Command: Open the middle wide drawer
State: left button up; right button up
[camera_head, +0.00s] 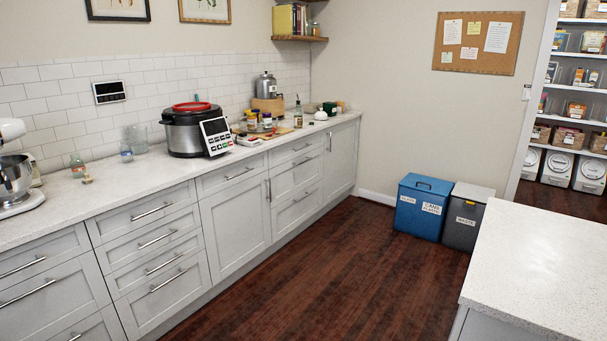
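Grey-white drawers line the counter base on the left, and all those in view look shut. At the far left is a wide stack: an upper drawer (45,250), a middle drawer (70,287) with a long bar handle, and a lower drawer (98,328) cut off by the bottom edge. Further right are a narrower stack of several drawers (180,235) and a three-drawer stack (305,172). Which one the task names cannot be told for certain. Neither of my grippers is in view.
The dark wood floor (300,270) before the drawers is clear. A white-topped island (545,260) stands at right. Blue (420,212) and grey bins (462,232) stand by the back wall. The counter (110,190) holds a mixer (14,180) and cooker (185,135).

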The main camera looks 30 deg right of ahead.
aim_at(287, 180)
jog(key=i+l+z, duration=0.15)
jog(key=i+z, duration=0.2)
jog(key=i, duration=0.4)
jog(key=i+l+z, duration=0.15)
jog(key=i+z, duration=0.3)
jog(key=i, duration=0.2)
jog(key=i+z, duration=0.4)
jog(key=i, duration=0.25)
jog(key=i+j+z, duration=0.45)
jog(key=i, duration=0.2)
jog(key=i+l+u, duration=0.4)
jog(key=i, duration=0.25)
jog(key=i+l+u, duration=0.4)
jog(key=i, duration=0.25)
